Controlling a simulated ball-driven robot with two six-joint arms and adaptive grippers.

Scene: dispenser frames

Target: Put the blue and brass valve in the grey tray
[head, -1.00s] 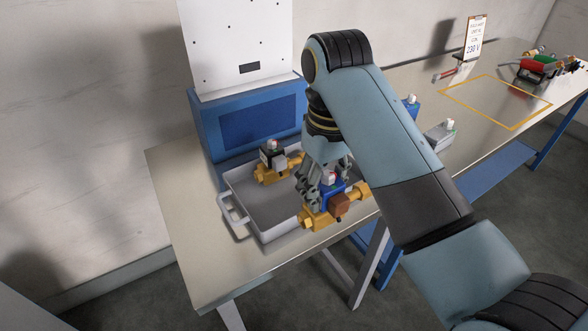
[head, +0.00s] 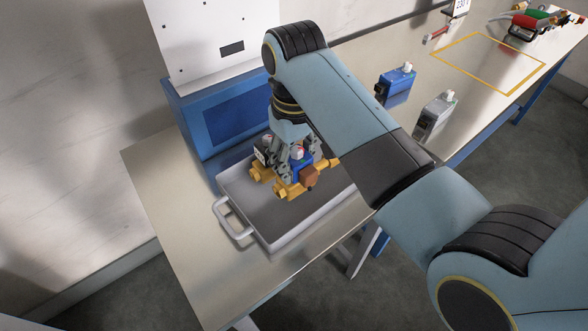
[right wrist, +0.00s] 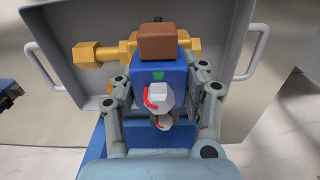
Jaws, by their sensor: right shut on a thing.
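The blue and brass valve (head: 303,172) has a blue body, a brown block and a brass pipe. My right gripper (head: 294,158) is shut on its blue body and holds it over the grey tray (head: 270,238). In the right wrist view the valve (right wrist: 160,75) sits between the two fingers of the gripper (right wrist: 162,100), with the tray (right wrist: 223,30) below. Whether the valve touches the tray floor I cannot tell. Another valve, black and brass (head: 262,172), is in the tray behind it, partly hidden by the gripper. My left gripper is out of view.
A blue box (head: 396,84) and a grey box (head: 436,115) stand on the metal table (head: 165,190) to the right. A blue stand with a white panel (head: 225,110) is behind the tray. A yellow outlined square (head: 490,64) lies farther right.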

